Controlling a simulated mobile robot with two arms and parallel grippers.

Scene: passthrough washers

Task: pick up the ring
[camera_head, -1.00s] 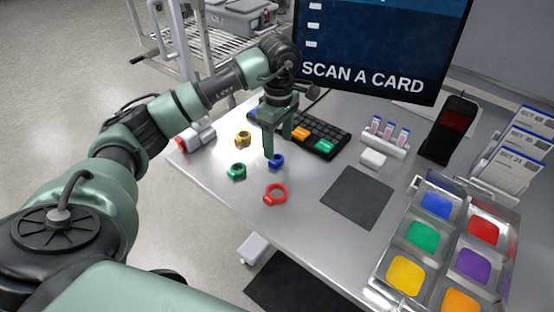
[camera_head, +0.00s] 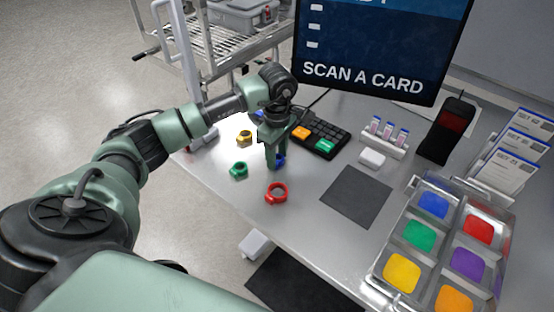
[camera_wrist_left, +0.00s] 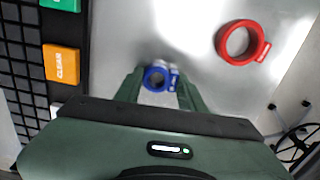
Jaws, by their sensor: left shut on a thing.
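My left gripper (camera_head: 276,160) points down at the table and is shut on the blue ring (camera_head: 281,160). In the left wrist view the blue ring (camera_wrist_left: 156,78) sits between the two fingertips (camera_wrist_left: 158,80). In the head view the fingers hide part of it. A red ring (camera_head: 277,193) lies on the table nearer the front edge, apart from the gripper; it also shows in the left wrist view (camera_wrist_left: 241,43). A green ring (camera_head: 239,170) and a yellow ring (camera_head: 244,137) lie to the left of the gripper. My right gripper is not in view.
A black keypad (camera_head: 322,137) lies just right of and behind the gripper. A dark mat (camera_head: 357,196) and a tray of coloured compartments (camera_head: 410,262) are at the right. A monitor (camera_head: 380,50) stands at the back. The table around the red ring is clear.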

